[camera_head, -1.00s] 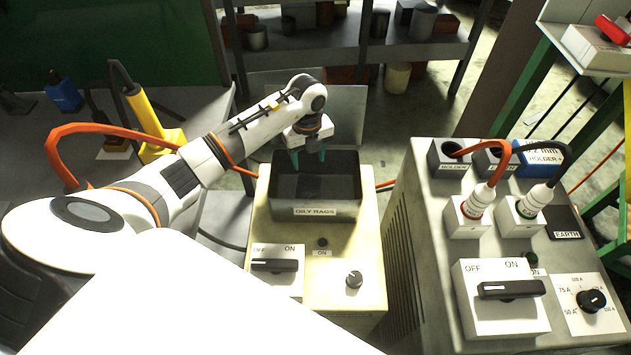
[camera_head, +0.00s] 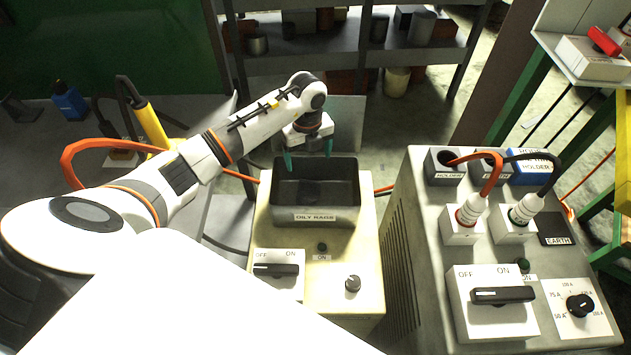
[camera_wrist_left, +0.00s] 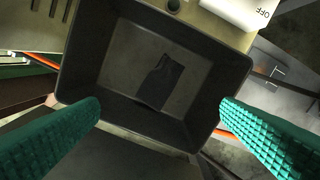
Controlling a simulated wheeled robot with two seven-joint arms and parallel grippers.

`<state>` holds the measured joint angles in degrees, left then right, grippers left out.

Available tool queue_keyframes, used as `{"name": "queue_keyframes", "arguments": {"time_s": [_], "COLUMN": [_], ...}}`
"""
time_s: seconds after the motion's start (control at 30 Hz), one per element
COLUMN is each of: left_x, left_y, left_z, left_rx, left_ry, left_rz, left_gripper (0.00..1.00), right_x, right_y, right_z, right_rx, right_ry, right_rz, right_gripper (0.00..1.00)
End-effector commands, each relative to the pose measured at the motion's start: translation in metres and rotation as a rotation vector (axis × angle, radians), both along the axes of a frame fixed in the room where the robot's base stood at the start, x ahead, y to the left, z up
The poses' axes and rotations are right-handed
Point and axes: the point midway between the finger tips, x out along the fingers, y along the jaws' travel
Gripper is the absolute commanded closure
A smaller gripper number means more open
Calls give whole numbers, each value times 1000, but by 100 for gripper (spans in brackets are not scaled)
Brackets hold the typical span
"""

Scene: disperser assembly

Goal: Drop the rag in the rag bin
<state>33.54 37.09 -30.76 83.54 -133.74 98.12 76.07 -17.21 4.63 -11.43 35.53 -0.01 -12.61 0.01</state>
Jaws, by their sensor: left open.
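The rag bin is a dark open box labelled "OILY RAGS" (camera_head: 315,216) on top of a cream cabinet. It also shows in the left wrist view (camera_wrist_left: 95,70). A dark, flat piece that looks like the rag (camera_wrist_left: 160,82) lies on the bin's floor in the left wrist view. In the head view it is only a dim dark patch (camera_head: 311,192). My left gripper (camera_head: 308,160) is open above the bin's back edge, its green fingers spread wide with nothing between them. My right gripper is not in view.
The cream cabinet has an ON/OFF switch (camera_head: 276,268) and a knob in front of the bin. A grey welding machine (camera_head: 425,215) with cable plugs stands to the right. An orange hose (camera_head: 80,150) runs behind my arm. Shelves (camera_head: 345,55) stand at the back.

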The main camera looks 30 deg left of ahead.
Motion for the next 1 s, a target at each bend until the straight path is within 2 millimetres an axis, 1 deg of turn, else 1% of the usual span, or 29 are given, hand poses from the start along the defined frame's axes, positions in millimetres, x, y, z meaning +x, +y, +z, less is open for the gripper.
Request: {"name": "queue_keyframes", "arguments": {"time_s": [0.03, 0.13, 0.47, 0.57, 0.67, 0.73, 1.0], "left_x": [0, 0, 0, 1, 1, 1, 1], "left_y": [0, 0, 0, 0, 1, 1, 1], "left_z": [10, 19, 19, 23, 34, 47, 104], "left_rx": [1, 2, 1, 1, 1, 2, 2], "left_ry": [-1, 0, 0, -2, -3, -5, -5], "left_rz": [0, -1, -1, -1, -1, -2, -1], "left_gripper": [13, 13, 13, 13, 13, 13, 13], "right_x": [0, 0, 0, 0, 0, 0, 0], "right_y": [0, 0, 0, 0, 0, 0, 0], "right_z": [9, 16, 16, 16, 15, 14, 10], "right_rx": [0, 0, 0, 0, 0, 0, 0], "right_ry": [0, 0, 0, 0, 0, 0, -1], "right_rz": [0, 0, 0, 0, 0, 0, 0], "right_gripper": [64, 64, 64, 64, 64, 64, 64]}}
